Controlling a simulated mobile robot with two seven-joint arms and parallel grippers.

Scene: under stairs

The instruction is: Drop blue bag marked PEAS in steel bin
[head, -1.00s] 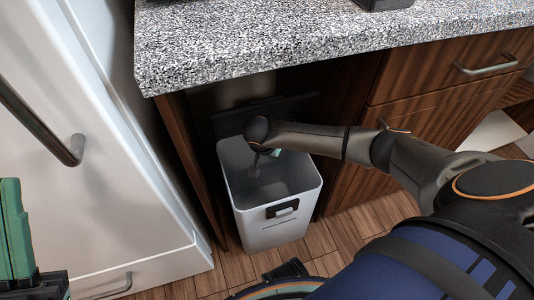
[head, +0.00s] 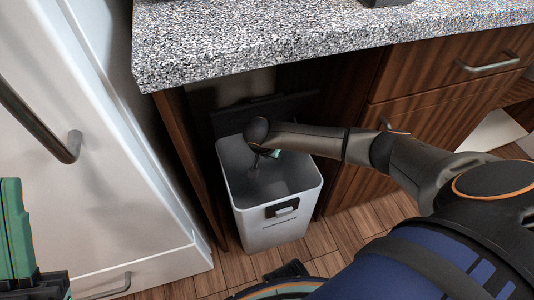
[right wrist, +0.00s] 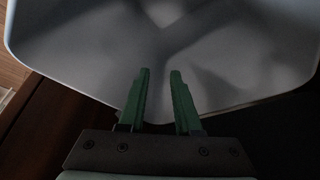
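The steel bin (head: 291,231) stands upright and open-topped on the floor under the counter. My right arm reaches over its rim, and my right gripper (head: 257,164) points down into it. In the right wrist view my right gripper (right wrist: 160,75) has its two green fingers apart with nothing between them. The pale inside of the bin (right wrist: 75,45) lies beyond the fingertips. No blue bag marked PEAS shows in either view; part of the bin's inside is hidden or in shadow. My left gripper (head: 20,235) shows only partly at the left edge.
A speckled stone counter (head: 330,38) overhangs the bin. Wooden drawers (head: 450,95) stand to its right, and a white appliance (head: 105,180) with a bar handle stands to its left. A strip of wooden floor (head: 335,238) is clear in front of the cupboard.

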